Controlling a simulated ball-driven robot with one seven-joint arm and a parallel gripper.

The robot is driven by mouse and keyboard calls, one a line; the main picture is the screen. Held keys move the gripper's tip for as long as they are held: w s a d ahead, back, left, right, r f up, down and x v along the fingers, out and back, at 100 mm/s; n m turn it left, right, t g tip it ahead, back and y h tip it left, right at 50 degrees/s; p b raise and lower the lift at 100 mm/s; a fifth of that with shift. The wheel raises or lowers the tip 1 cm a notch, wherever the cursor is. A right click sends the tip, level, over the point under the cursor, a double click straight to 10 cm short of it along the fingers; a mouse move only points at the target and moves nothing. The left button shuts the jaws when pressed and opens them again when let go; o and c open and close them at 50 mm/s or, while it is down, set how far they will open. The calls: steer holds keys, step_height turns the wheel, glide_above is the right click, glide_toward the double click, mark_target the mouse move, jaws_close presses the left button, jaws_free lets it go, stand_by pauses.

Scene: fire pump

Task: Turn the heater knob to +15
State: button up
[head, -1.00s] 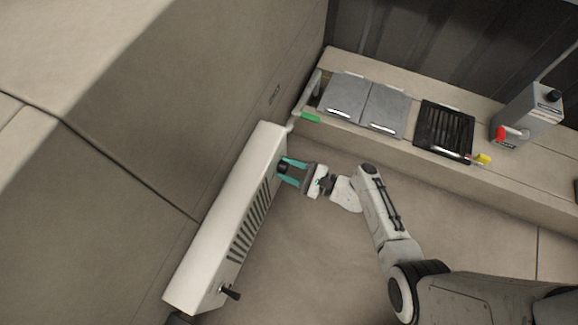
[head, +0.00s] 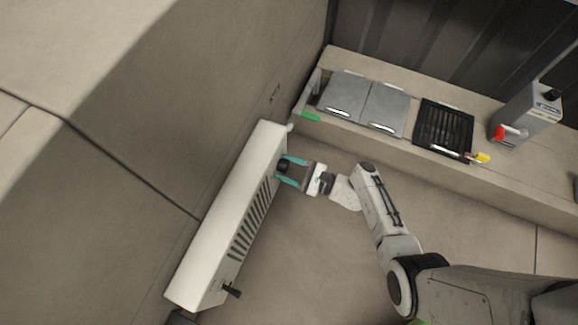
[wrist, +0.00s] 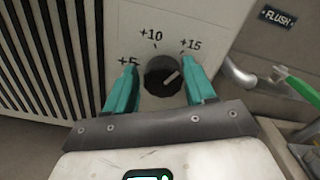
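The black heater knob (wrist: 158,80) is in the wrist view, on the heater's pale end panel. Its white pointer line slants up and right, roughly towards the +15 mark (wrist: 190,44). The +5 and +10 marks are also visible. My gripper (wrist: 162,74) has one teal finger on each side of the knob, with narrow gaps showing, so it looks open around it. In the head view my gripper (head: 289,170) reaches the upper end of the white heater (head: 225,220), and the knob (head: 283,166) shows dark between the fingers.
A black lever (head: 232,291) sticks out at the heater's lower end. A counter (head: 470,165) with grey lids, a black grate and a grey box (head: 527,118) runs along the back. A pipe with a green handle (wrist: 302,86) is right of the knob. Floor beside the heater is clear.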

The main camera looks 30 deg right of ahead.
steer(key=shift+o, duration=1)
steer(key=shift+w, duration=0.1)
steer(key=p+v, duration=0.2)
steer(key=v, duration=0.9)
steer(key=s+a+r+n+g+h, duration=0.1)
steer(key=s+a+n+g+h, duration=0.1)
steer(key=s+n+g, duration=0.6)
steer(key=s+a+r+n+g+h, duration=0.1)
steer(key=s+a+n+g+h, duration=0.15)
steer(key=n+g, duration=0.55)
steer(key=s+d+r+n+t+h, duration=0.1)
steer(key=s+d+r+n+h, duration=0.1)
steer(key=d+r+n+h, duration=0.3)
steer(key=s+d+r+n+t+h, duration=0.1)
steer(key=s+r+n, duration=0.15)
steer(key=r, duration=0.55)
step_height(320, 180, up, 33)
steer(key=p, duration=3.3)
steer(key=shift+w+d, duration=0.2)
steer(key=shift+w, duration=0.05)
